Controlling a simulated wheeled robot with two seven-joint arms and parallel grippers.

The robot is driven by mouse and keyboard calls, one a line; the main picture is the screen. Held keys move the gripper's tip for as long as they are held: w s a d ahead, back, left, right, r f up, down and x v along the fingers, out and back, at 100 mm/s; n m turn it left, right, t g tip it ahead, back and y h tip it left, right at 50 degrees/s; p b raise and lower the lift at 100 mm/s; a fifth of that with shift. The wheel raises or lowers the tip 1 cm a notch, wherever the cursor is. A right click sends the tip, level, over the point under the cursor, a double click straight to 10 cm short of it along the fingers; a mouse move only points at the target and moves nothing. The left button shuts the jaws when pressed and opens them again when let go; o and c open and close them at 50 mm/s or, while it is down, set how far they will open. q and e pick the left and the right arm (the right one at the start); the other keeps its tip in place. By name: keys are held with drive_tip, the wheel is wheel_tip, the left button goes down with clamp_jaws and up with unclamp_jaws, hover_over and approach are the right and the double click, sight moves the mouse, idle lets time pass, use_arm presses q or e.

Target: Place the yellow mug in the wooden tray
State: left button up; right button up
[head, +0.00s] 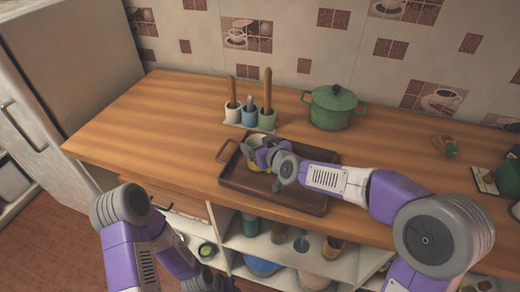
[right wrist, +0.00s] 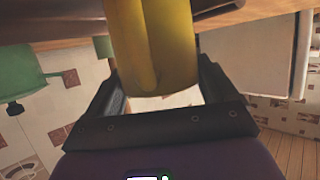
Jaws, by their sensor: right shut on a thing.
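The wooden tray (head: 243,181) is dark brown with raised rims and handles. It lies on the counter in the middle of the head view. My right gripper (head: 256,158) is over the tray's back left part. In the right wrist view its two dark fingers (right wrist: 162,88) are shut on the yellow mug (right wrist: 160,45), one on each side. In the head view the gripper hides most of the mug. I cannot tell whether the mug touches the tray floor.
Behind the tray stands a holder with several small pots (head: 250,115) and upright wooden-handled utensils. A green lidded pot (head: 331,108) stands at the back right. The wooden counter (head: 150,130) is clear on the left. Open shelves with dishes lie below its front edge.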

drive_tip(key=shift+f, duration=0.35)
drive_tip(key=shift+r, duration=0.15)
drive_tip(key=o, duration=0.8)
drive_tip(key=shift+f, duration=0.25)
drive_tip(key=shift+o, duration=1.3)
drive_tip(key=shift+r, duration=0.1)
